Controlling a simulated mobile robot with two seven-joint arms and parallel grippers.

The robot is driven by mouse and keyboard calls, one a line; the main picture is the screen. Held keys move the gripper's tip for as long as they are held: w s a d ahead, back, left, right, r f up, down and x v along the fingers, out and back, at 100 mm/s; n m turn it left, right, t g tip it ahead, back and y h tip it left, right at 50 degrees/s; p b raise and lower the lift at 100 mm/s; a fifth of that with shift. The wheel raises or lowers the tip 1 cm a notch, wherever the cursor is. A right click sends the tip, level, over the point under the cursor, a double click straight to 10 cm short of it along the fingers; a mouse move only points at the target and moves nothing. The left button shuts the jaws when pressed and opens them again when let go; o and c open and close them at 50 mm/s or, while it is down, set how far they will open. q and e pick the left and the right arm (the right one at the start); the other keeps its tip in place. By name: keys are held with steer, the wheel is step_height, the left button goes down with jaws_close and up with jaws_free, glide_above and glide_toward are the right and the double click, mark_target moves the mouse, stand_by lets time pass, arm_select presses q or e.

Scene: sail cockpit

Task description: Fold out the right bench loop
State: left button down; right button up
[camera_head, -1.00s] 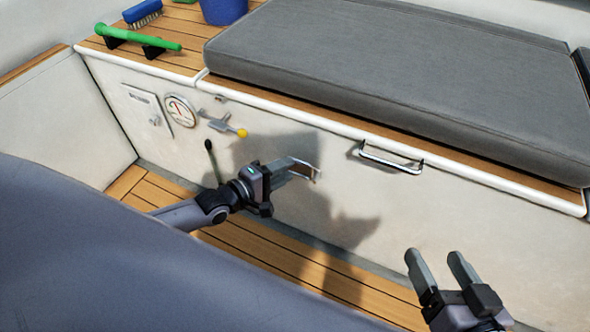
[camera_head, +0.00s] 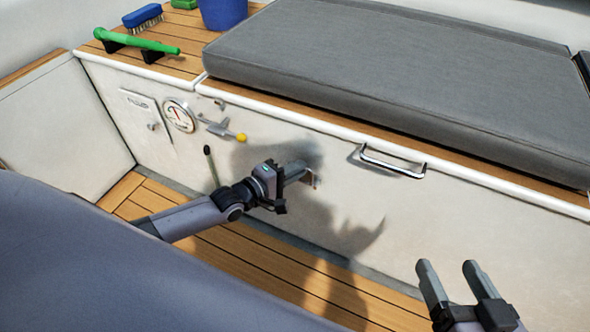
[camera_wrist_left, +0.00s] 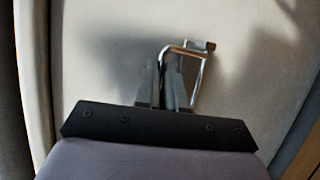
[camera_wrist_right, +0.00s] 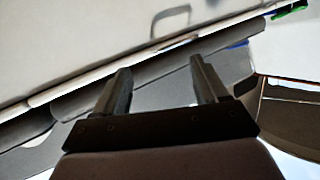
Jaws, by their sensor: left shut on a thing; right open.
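A slim chrome loop (camera_wrist_left: 188,50) is hinged on a small bracket on the white bench front. In the left wrist view it stands out from the panel, with one side between my left gripper's fingers (camera_wrist_left: 171,68). My left gripper (camera_head: 306,170) is shut on this loop, low on the bench front, and hides most of it in the head view. A larger chrome handle (camera_head: 392,163) is fixed higher and to the right on the same front. My right gripper (camera_head: 447,264) is open and empty at the lower right, apart from the bench.
A yellow-tipped lever (camera_head: 240,137), a round gauge (camera_head: 179,115) and a dark-knobbed stick (camera_head: 208,160) lie left of my left gripper. A grey cushion (camera_head: 410,80) covers the bench top. Wooden floor (camera_head: 240,257) runs below. The panel's right part is clear.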

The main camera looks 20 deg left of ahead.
arm_select(q)
steer(key=shift+f, duration=0.15)
arm_select(e)
steer(key=shift+f, duration=0.15)
arm_select(q)
steer(key=shift+s+f+t+b, duration=0.15)
steer(key=shift+s+t+b, duration=0.15)
steer(key=shift+b, duration=0.35)
steer(key=shift+s+f+m+t+h+b, duration=0.1)
steer(key=shift+m+t+h+b, duration=0.2)
steer(key=shift+s+f+m+t+h+b, duration=0.1)
steer(key=shift+s+f+m+t+h, duration=0.25)
steer(key=shift+t, duration=0.3)
steer(key=shift+s+f+m+t+h+b, duration=0.1)
steer(key=shift+s+m+t+h, duration=0.3)
steer(key=shift+t, duration=0.3)
steer(key=shift+s+f+m+t+h+b, duration=0.1)
steer(key=shift+s+f+m+t+h, duration=0.25)
steer(key=shift+t, duration=0.3)
arm_select(e)
steer(key=shift+s+d+r+n+t+h, duration=0.15)
steer(key=shift+d+r+n+t, duration=0.05)
steer(key=shift+d+t, duration=0.15)
steer(key=shift+s+d+r+n+t+h, duration=0.15)
steer(key=shift+d+n+t, duration=0.1)
steer(key=shift+d, duration=0.1)
arm_select(q)
steer(key=shift+h, duration=0.4)
